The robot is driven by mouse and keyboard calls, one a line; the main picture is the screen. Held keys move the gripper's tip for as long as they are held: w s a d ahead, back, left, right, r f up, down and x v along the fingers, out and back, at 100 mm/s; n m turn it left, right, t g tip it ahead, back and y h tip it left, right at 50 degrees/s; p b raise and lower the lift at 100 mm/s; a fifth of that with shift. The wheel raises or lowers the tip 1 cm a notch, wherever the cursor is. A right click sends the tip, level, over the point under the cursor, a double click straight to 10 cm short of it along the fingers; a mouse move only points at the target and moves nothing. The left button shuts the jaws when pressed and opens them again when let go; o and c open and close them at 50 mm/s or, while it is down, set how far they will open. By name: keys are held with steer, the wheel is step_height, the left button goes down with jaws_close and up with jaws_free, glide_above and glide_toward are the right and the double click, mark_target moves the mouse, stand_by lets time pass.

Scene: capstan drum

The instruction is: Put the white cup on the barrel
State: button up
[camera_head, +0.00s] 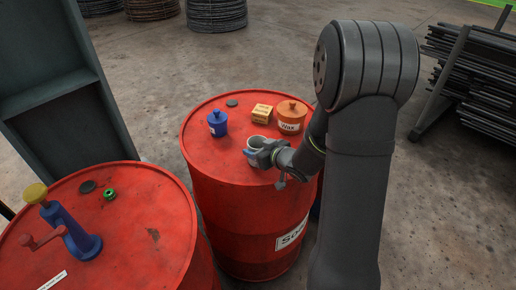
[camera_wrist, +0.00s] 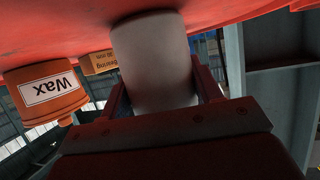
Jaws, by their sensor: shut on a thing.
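The white cup (camera_head: 258,143) is at the front middle of the top of the rear red barrel (camera_head: 215,150). My gripper (camera_head: 258,156) is shut on it, with a finger on each side. In the wrist view, which is upside down, the pale cup (camera_wrist: 155,60) fills the middle between the fingers. Its base is at or very near the red barrel top (camera_wrist: 60,35). I cannot tell whether it rests there. The cup looks upright.
On the same barrel stand a blue lidded pot (camera_head: 218,123), a small tan box (camera_head: 262,113), an orange Wax pot (camera_head: 291,117) and a dark disc (camera_head: 232,103). A nearer red barrel (camera_head: 150,235) holds a blue crank device (camera_head: 75,235) and a green ring (camera_head: 110,194).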

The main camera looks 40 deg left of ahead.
mark_target(252, 139)
steer(key=o, duration=1)
steer(key=shift+f, duration=0.1)
steer(key=shift+c, duration=0.2)
steer(key=shift+d+r, duration=0.1)
steer(key=shift+r, duration=0.15)
steer(key=v, duration=1.1)
steer(key=shift+s+d, duration=0.1)
steer(key=shift+d, duration=0.3)
steer(key=x, duration=1.2)
steer(key=shift+a+r, duration=0.1)
steer(key=shift+a, duration=0.05)
steer(key=shift+r, duration=1.6)
